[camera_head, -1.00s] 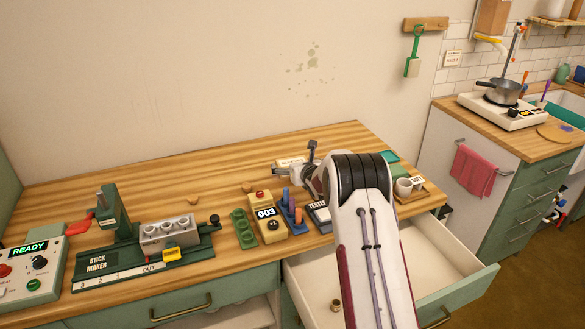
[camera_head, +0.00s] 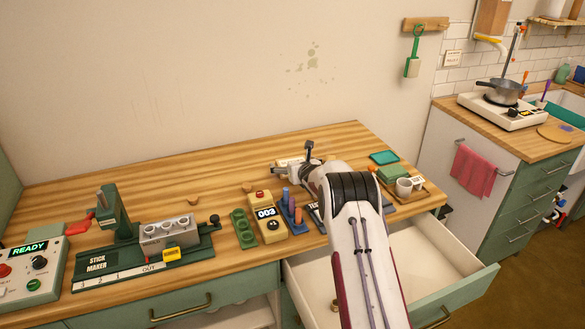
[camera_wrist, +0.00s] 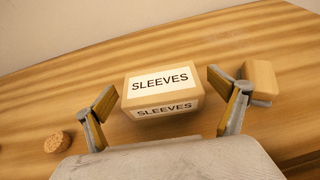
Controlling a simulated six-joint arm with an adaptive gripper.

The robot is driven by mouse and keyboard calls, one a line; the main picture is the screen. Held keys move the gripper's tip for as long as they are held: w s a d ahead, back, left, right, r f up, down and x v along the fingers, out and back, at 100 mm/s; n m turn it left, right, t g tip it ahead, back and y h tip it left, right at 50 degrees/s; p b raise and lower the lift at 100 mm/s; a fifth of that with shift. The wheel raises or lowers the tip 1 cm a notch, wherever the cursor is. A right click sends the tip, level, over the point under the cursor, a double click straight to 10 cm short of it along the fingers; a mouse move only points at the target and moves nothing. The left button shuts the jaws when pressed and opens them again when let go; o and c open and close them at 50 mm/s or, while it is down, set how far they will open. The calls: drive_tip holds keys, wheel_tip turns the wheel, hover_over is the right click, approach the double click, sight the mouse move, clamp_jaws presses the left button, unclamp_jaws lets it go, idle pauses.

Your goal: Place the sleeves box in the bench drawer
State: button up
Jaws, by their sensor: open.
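The sleeves box (camera_wrist: 163,85) is a tan box with white labels reading SLEEVES. It sits on the wooden bench top. In the wrist view it lies between the two fingers of my gripper (camera_wrist: 165,105), which is open around it with a gap on each side. In the head view the box (camera_head: 290,161) shows only partly, behind my gripper (camera_head: 294,172). The bench drawer (camera_head: 435,262) is pulled out at the front right of the bench, with a green front and pale inside. My arm hides part of it.
A small brass-coloured piece (camera_head: 335,304) lies in the drawer. A tan block (camera_wrist: 260,80) stands right of the box, and a cork (camera_wrist: 57,142) lies at left. The counter (camera_head: 268,226) and a cup (camera_head: 404,187) are near my arm. The bench behind is clear.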

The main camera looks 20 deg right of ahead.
drive_tip(key=shift+w+f, duration=0.15)
drive_tip(key=shift+w, duration=0.15)
idle(0.4)
drive_tip(key=c, duration=1.4)
drive_tip(key=shift+r, duration=0.2)
drive_tip(key=shift+r, duration=4.9)
drive_tip(key=shift+s, duration=0.1)
